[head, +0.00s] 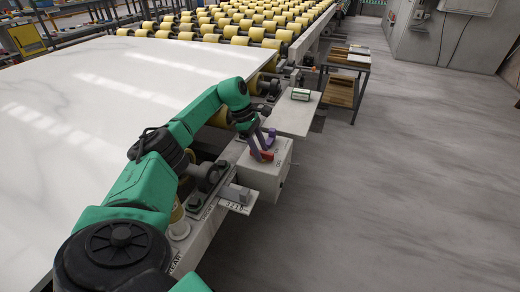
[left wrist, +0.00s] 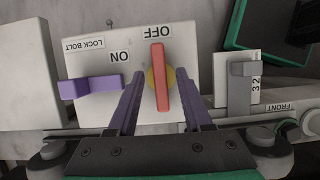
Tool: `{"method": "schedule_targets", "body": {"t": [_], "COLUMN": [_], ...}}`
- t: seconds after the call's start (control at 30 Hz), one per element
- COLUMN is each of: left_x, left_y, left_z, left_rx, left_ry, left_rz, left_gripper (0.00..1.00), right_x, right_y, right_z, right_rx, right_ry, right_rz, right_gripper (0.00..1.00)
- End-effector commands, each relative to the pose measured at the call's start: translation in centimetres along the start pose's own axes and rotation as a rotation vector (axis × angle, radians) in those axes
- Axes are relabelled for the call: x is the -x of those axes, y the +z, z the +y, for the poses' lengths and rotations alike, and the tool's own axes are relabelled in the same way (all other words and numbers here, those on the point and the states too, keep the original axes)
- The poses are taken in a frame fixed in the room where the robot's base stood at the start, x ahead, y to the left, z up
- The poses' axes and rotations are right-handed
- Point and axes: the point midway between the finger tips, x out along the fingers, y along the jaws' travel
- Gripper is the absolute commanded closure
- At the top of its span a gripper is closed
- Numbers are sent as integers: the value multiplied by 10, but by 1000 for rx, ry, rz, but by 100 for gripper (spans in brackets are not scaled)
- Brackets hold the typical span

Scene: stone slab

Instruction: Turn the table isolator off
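The isolator is a pale box (head: 266,175) on the side of the table, with a red handle (head: 262,156). In the left wrist view the red handle (left wrist: 160,80) stands upright in the picture over a yellow disc, its upper end at the OFF label (left wrist: 154,32). The ON label (left wrist: 120,56) is to its left. My left gripper (head: 260,143) is at the handle. In the left wrist view its two purple fingers (left wrist: 158,98) are apart, one on each side of the handle, with gaps visible. A purple lock bolt (left wrist: 90,87) sits left of the handle. My right gripper is not in view.
A grey lever on a numbered plate (left wrist: 241,80) is beside the box. The white stone slab (head: 110,80) lies left, with yellow rollers (head: 235,30) beyond. A grey shelf (head: 292,115) carries a small box (head: 301,94). The floor (head: 410,170) at right is clear.

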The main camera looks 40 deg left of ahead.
Motion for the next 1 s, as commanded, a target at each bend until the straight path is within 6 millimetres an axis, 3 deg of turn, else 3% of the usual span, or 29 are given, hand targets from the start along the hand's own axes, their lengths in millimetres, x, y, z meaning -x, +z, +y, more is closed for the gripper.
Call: {"method": "schedule_targets", "body": {"t": [0.23, 0.37, 0.47, 0.8, 1.0], "left_x": [2, 15, 35, 130, 146], "left_y": [0, 0, 0, 2, 0], "left_z": [0, 1, 0, 1, 0], "left_rx": [1, 1, 2, 1, 0], "left_ry": [0, 2, 3, 3, -1], "left_rz": [0, 0, 0, -2, 0], "left_gripper": [50, 50, 50, 50, 50], "right_x": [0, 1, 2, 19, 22], "right_y": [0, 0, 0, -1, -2], "right_z": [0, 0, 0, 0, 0], "right_rx": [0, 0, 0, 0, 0], "right_ry": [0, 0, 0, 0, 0], "right_rz": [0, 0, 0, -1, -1], "right_gripper": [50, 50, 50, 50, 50]}}
